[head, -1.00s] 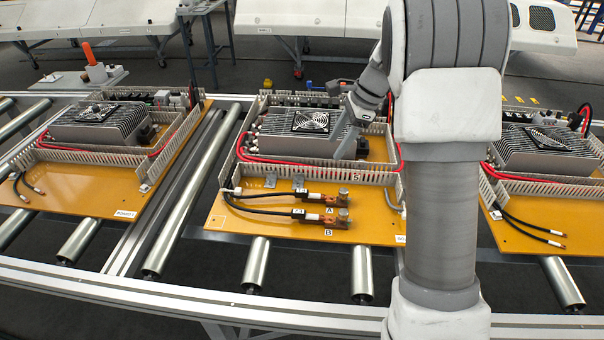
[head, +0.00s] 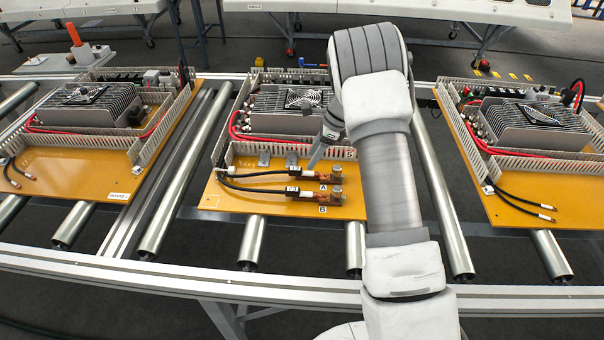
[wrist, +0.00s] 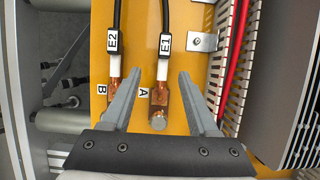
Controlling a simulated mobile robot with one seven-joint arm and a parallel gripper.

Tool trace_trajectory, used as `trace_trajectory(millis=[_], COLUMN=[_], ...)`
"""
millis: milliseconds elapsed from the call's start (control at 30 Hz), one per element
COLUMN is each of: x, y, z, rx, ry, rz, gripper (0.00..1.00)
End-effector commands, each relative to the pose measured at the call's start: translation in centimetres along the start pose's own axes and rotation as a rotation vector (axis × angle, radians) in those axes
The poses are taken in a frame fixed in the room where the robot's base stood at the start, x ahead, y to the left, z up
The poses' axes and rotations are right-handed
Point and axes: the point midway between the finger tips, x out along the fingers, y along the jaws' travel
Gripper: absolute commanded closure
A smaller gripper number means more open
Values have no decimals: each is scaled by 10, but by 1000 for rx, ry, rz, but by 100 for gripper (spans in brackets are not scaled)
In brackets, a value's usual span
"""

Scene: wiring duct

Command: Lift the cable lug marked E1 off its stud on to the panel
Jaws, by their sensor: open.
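The cable lug marked E1 (wrist: 160,95) is a copper lug on a black cable with a white E1 tag (wrist: 165,42). It sits on its stud (wrist: 158,122) beside the letter A, on the yellow-orange panel (wrist: 180,18). In the head view the E1 lug (head: 309,172) is the upper of two. My gripper (wrist: 160,74) is open, with one finger on each side of the E1 lug in the wrist view. I cannot tell its height above it. In the head view it is partly hidden by my arm.
A second lug, tagged E2 (wrist: 112,40), lies close on the left, beside the letter B, partly behind my left finger. A metal bracket (wrist: 202,42) and slotted duct wall (wrist: 232,70) stand on the right. Bare panel lies in front of the lugs in the head view.

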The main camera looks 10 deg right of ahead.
Motion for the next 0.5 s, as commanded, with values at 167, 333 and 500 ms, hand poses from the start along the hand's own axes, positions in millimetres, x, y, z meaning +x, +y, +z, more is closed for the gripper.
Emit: trace_trajectory(millis=[167, 333, 500], x=[11, 25, 51], y=[0, -2, -6], z=[0, 2, 4], rx=[0, -1, -1], ry=[-1, 0, 0], rz=[-1, 1, 1], gripper=[40, 40, 40])
